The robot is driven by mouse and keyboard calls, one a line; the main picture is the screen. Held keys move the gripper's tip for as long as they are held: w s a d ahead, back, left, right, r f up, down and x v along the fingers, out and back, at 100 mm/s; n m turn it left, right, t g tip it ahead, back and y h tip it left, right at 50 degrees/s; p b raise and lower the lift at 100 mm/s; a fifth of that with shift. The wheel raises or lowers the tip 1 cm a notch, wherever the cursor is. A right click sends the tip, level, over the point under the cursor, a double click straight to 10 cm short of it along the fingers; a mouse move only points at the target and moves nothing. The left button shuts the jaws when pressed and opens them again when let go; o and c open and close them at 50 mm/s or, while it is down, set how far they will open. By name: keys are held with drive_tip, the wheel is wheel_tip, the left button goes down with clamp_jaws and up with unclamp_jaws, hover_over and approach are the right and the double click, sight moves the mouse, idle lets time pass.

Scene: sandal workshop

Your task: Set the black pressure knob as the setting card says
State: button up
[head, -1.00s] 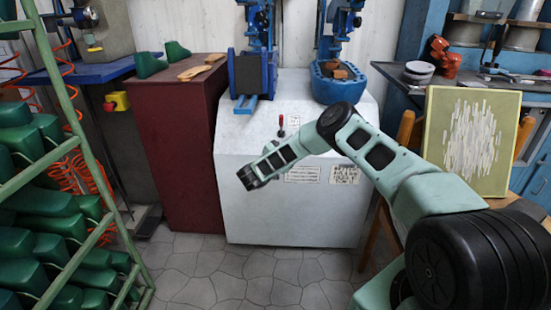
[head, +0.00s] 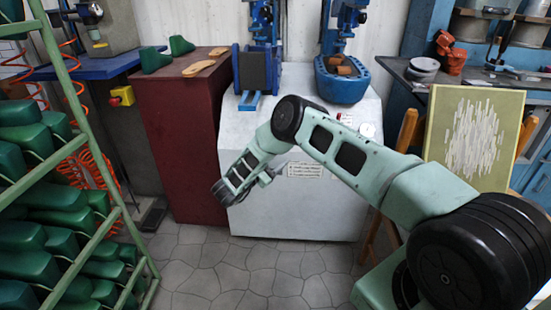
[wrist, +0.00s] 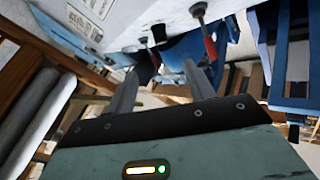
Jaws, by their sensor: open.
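My gripper (wrist: 160,88) is open and empty in the wrist view, its two grey fingers apart and pointing at the machine. In the head view its dark end (head: 266,178) is low in front of the white cabinet (head: 285,215). A small black knob-like piece (wrist: 158,34) sticks out of the cabinet in the wrist view, beyond the fingers and not touched; its setting cannot be read. Two red-handled levers (wrist: 206,38) stand near it. White printed labels (wrist: 82,22) show on the cabinet, and one shows in the head view (head: 304,169); their text is unreadable.
Blue press units (head: 342,78) stand on the cabinet, with a round white dial (head: 367,130) on its face. A dark red cabinet (head: 180,150) is at left, a green rack (head: 92,170) further left. A framed panel (head: 472,140) is at right. Tiled floor in front is clear.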

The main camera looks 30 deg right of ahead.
drive_tip(key=w+d+r+n+t+y+p, duration=0.55)
drive_tip(key=d+r+y+p, duration=0.2)
drive_tip(key=r+y, duration=0.35)
drive_tip(key=s+d+r+g+y+p, duration=0.3)
drive_tip(key=s+d+r+y+p, duration=0.25)
drive_tip(key=s, duration=0.65)
drive_tip(key=shift+h, duration=0.25)
drive_tip(key=x, duration=1.6)
drive_tip(key=shift+w+d, duration=0.5)
drive_tip(key=shift+w, duration=0.1)
